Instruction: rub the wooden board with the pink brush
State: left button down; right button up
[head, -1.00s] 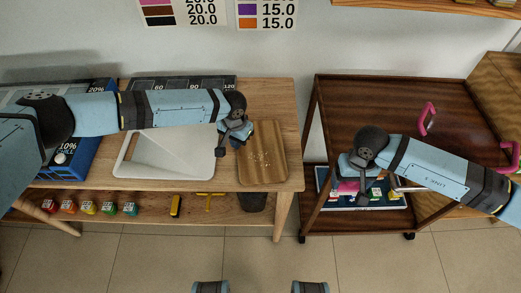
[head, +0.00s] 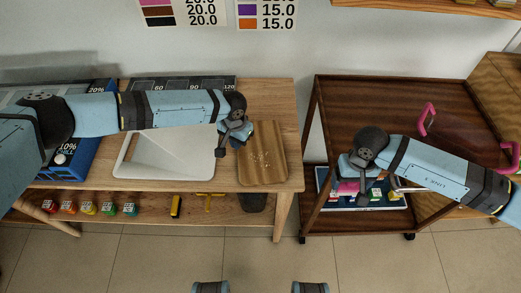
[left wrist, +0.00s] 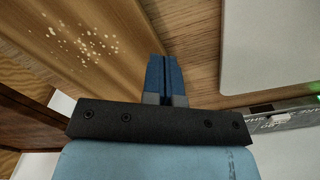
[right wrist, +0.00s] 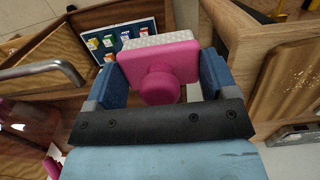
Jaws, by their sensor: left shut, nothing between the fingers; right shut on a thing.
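The wooden board (head: 263,135) lies on the right end of the wooden table, with small pale specks on it. The board also shows in the left wrist view (left wrist: 60,70) and at the right of the right wrist view (right wrist: 300,105). My left gripper (head: 222,152) is shut and empty beside the board's left edge; its fingers (left wrist: 165,60) are together. My right gripper (head: 363,203) is shut on the pink brush (right wrist: 160,63), with pale bristles facing away from the wrist. In the head view the pink brush (head: 347,187) is partly hidden by the gripper, near the brown cart.
A white tray (head: 135,165) lies left of the board. A dark bin (head: 253,202) is below the table.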

pick_arm(q)
jog(key=shift+f+b, duration=0.35)
jog(key=shift+f, duration=0.6)
pick_arm(e)
jog(key=shift+f, duration=0.3)
pick_arm(q)
jog(key=shift+r, duration=0.1)
pick_arm(e)
jog(key=shift+r, duration=0.1)
pick_arm(q)
notch_tip(320, 180, up, 6)
jog(key=p, duration=0.6)
pick_arm(e)
notch_tip(320, 180, up, 6)
jog(key=shift+f, duration=0.15)
jog(key=shift+f, duration=0.1)
pick_arm(q)
jog(key=shift+r, duration=0.35)
notch_tip(320, 180, up, 11)
jog(key=b, duration=0.1)
pick_arm(e)
jog(key=shift+f, duration=0.45)
pick_arm(q)
jog(key=shift+r, duration=0.1)
